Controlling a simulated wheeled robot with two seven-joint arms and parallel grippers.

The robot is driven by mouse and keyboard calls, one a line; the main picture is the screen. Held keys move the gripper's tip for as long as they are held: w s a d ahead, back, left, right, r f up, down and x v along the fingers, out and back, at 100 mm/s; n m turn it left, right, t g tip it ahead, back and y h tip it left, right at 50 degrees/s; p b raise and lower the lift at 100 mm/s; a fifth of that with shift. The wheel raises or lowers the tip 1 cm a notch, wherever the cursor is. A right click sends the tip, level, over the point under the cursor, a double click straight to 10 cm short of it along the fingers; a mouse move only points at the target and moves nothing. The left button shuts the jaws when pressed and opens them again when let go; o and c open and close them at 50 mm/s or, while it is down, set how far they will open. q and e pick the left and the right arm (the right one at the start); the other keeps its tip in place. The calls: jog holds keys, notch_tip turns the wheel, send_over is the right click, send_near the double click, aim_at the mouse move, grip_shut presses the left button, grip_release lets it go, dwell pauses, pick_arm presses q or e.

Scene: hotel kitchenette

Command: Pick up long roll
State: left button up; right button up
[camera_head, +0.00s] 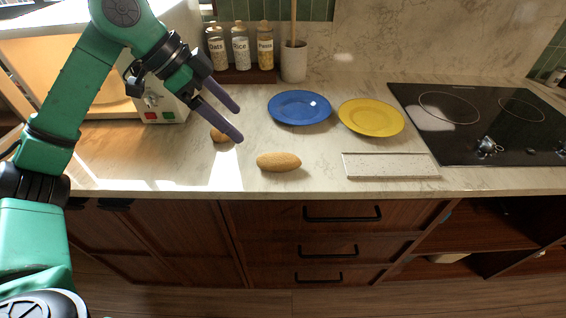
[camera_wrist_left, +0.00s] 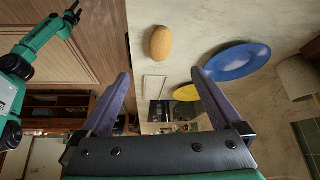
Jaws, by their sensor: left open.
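The long roll (camera_head: 278,161) is golden brown and lies on the counter near its front edge. In the left wrist view the roll (camera_wrist_left: 161,42) shows at the top middle, beyond the fingertips. My left gripper (camera_head: 239,123) is open and empty, above the counter to the left of the long roll and apart from it. Its two purple fingers (camera_wrist_left: 161,73) are spread in the left wrist view. A smaller brown roll (camera_head: 219,136) is partly hidden behind the lower finger. Part of my right arm shows at the left of the wrist view, its gripper (camera_wrist_left: 72,15) small and dark.
A blue plate (camera_head: 299,107) and a yellow plate (camera_head: 371,117) stand behind the long roll. A speckled board (camera_head: 390,166) lies to its right, before the black cooktop (camera_head: 480,125). Jars (camera_head: 240,47) and a utensil crock (camera_head: 294,62) stand at the wall. An appliance (camera_head: 160,100) is left.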

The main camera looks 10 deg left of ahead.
aim_at(274, 157)
pick_arm(q)
jog(key=p+x, duration=0.2)
jog(key=x, duration=1.2)
jog(key=shift+d, duration=0.1)
jog(key=shift+w+d+f, duration=0.15)
jog(key=shift+w+f, duration=0.05)
jog(key=shift+f, duration=0.2)
jog(key=c, duration=1.5)
pick_arm(e)
jog(key=shift+s+r, duration=0.6)
jog(key=shift+s, duration=0.1)
